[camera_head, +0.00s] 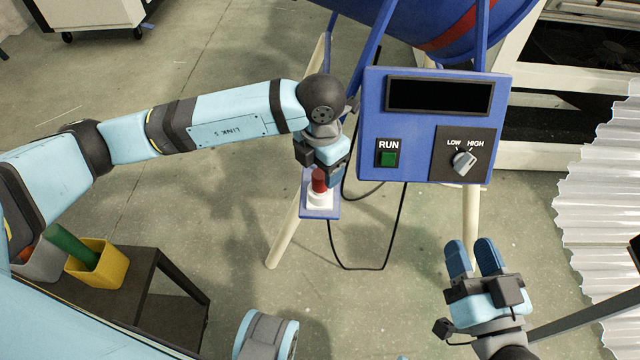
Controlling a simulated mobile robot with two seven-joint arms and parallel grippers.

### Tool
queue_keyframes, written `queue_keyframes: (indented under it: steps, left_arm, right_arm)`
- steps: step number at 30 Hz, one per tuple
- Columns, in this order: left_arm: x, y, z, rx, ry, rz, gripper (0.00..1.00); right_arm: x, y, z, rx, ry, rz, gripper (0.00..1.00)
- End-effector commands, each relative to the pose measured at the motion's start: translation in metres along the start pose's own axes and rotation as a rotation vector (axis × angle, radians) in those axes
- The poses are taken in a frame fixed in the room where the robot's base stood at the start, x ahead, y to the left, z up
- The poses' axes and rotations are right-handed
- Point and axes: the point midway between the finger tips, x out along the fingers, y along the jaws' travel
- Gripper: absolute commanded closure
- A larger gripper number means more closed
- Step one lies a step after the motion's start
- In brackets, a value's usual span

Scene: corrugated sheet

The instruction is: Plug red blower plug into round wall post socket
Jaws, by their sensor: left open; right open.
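The red plug (319,181) stands upright at the white socket (320,199) on a small blue plate (308,211) below the blower's blue control box. From this angle I cannot tell how deep it sits. My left gripper (326,172) is open and points down right at the red plug. One blue finger is beside the plug's right side; the other is partly hidden, and contact is unclear. My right gripper (472,257) is open and empty at the lower right, well apart from the plug, its blue fingers pointing up in the picture.
The blue control box (372,130) has a dark display, a green RUN button (388,158) and a LOW/HIGH knob (464,162). A black cable (355,268) loops below it. Corrugated sheet (600,200) lies right. A yellow cup (97,264) stands on a dark table at lower left.

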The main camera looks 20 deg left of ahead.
Motion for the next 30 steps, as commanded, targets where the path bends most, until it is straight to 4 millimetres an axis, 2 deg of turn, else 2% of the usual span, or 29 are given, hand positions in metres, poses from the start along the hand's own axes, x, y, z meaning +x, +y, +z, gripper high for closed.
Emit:
queue_keyframes:
  steps: [2, 5, 8, 16, 23, 30]
  left_arm:
    - [0.014, 0.001, 0.001, -0.002, 0.004, -0.001, 0.35]
    - [0.031, 0.003, 0.002, -0.001, 0.003, -0.002, 0.35]
    - [0.043, 0.003, 0.002, 0.000, 0.003, -0.001, 0.35]
    - [0.046, 0.003, 0.002, 0.000, 0.001, -0.001, 0.35]
    - [0.046, 0.003, 0.002, 0.000, 0.001, -0.001, 0.88]
    - [0.045, 0.003, 0.003, 0.000, 0.001, -0.001, 0.90]
  right_arm:
    - [0.001, -0.002, 0.001, 0.005, 0.022, -0.010, 0.57]
    - [0.002, -0.011, -0.017, 0.015, 0.103, -0.042, 0.57]
    - [0.002, -0.014, -0.024, 0.022, 0.136, -0.056, 0.57]
    - [0.002, -0.016, -0.028, 0.026, 0.150, -0.061, 0.57]
    - [0.002, -0.016, -0.027, 0.026, 0.148, -0.061, 0.57]
    - [0.002, -0.015, -0.027, 0.026, 0.146, -0.060, 0.57]
